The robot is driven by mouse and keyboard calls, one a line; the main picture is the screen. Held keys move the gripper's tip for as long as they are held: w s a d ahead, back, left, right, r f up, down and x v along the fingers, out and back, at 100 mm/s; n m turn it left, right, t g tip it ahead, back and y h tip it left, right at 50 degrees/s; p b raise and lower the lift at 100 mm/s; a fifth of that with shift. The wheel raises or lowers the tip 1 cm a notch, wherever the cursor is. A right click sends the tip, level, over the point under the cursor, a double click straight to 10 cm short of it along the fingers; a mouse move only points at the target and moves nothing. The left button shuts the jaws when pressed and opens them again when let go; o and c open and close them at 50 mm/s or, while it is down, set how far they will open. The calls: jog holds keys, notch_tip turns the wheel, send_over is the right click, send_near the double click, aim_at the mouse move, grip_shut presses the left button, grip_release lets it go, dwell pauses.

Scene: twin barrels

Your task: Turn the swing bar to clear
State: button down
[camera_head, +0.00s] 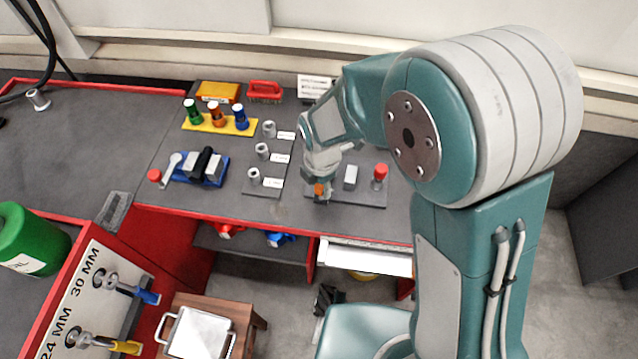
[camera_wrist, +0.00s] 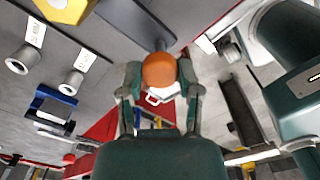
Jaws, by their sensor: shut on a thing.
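My gripper (camera_head: 322,185) is low over the dark plate (camera_head: 345,198) at the right of the bench. In the wrist view its two fingers (camera_wrist: 160,88) stand either side of an orange knob (camera_wrist: 159,70) and are shut on it. The orange knob also shows below the gripper in the head view (camera_head: 319,189). A grey bar (camera_wrist: 144,30) runs up to the knob in the wrist view and appears to be the swing bar. Its far end and pivot are not clear. A pale block (camera_head: 350,178) and a red-topped post (camera_head: 380,174) stand to the right.
Left of the plate are several grey sockets (camera_head: 262,152) with labels and a blue fixture (camera_head: 213,178). A yellow rack (camera_head: 218,124) holds coloured bottles behind. A white drawer or tray (camera_head: 365,258) is below the bench's front edge. A wooden stool (camera_head: 258,318) stands in front.

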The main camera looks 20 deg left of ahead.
jog(key=shift+c, duration=1.5)
grip_release()
jog(key=shift+w+d+f, duration=0.1)
notch_tip(320, 180, up, 12)
